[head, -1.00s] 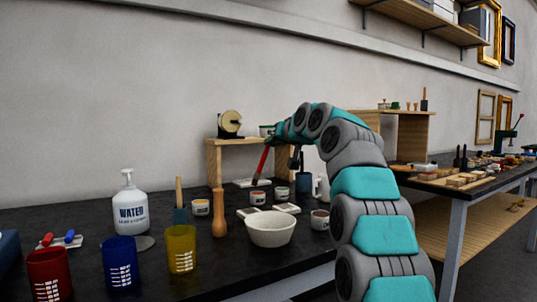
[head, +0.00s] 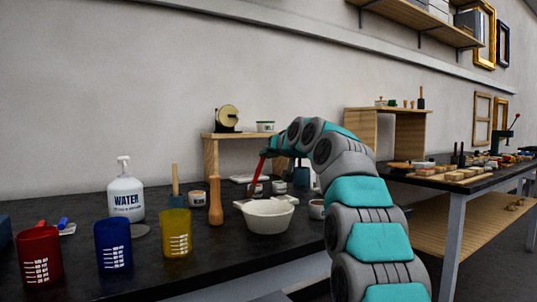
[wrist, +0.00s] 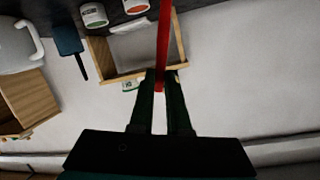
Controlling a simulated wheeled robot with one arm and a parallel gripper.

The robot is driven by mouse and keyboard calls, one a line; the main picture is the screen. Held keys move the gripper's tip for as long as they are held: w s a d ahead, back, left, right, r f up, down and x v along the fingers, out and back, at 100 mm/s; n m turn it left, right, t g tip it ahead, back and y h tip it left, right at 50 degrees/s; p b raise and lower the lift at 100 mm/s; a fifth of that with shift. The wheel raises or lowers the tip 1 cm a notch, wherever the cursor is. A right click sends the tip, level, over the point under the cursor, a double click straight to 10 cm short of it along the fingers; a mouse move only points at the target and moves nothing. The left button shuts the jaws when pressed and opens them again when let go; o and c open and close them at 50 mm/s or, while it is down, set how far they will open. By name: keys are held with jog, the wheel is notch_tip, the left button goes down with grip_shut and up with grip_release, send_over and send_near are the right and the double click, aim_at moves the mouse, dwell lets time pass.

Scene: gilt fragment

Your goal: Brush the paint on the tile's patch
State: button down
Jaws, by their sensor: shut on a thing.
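My gripper (head: 268,154) is shut on a brush with a red handle (head: 258,171). In the wrist view, the handle (wrist: 163,35) runs up from between my fingers (wrist: 160,85), and its lower end is out of that view. In the head view the brush slants down to the left, its tip close to a small white paint pot (head: 257,187). A pale flat tile (head: 240,179) lies behind the brush, and a pale flat piece (head: 239,203) lies in front, partly behind the bowl. I cannot make out a patch on either, or whether the tip touches anything.
A white bowl (head: 268,217), a wooden-handled tool (head: 216,203) and red, blue and yellow cups (head: 175,234) stand in front and left. A water bottle (head: 125,192) is farther left. A wooden riser (head: 211,160) stands behind. Pots and a mug (wrist: 22,45) crowd nearby.

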jog(key=shift+f+b, duration=0.75)
jog(key=shift+f, duration=0.1)
dwell(0.5)
jog(key=shift+r, duration=0.1)
